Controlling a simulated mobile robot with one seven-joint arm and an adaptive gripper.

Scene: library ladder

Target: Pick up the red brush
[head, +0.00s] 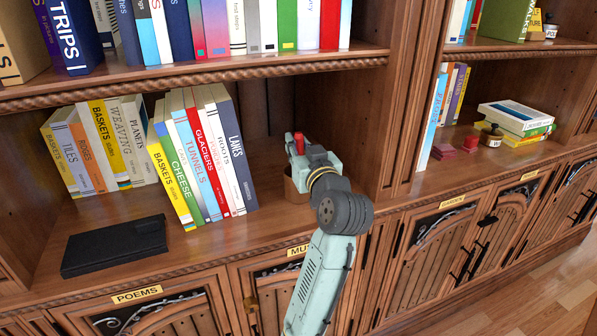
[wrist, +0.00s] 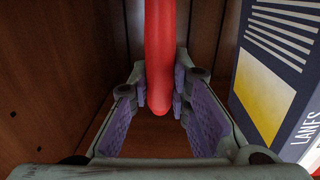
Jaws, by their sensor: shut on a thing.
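The red brush (wrist: 158,50) shows in the wrist view as a long, smooth red handle with a rounded end, running up out of the picture. My gripper (wrist: 160,92) has its purple-padded fingertips closed on either side of the handle. In the head view, my gripper (head: 299,158) is inside the lower shelf bay, right of the book titled LANES. A short red end of the brush (head: 298,142) sticks up there. The rest of the brush is hidden by my gripper.
The LANES book (wrist: 278,75) stands close on the right in the wrist view. A brown pot (head: 291,191) is partly hidden behind my arm. A black flat box (head: 115,246) lies at the left. The bay's right upright (head: 395,100) is beside my gripper.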

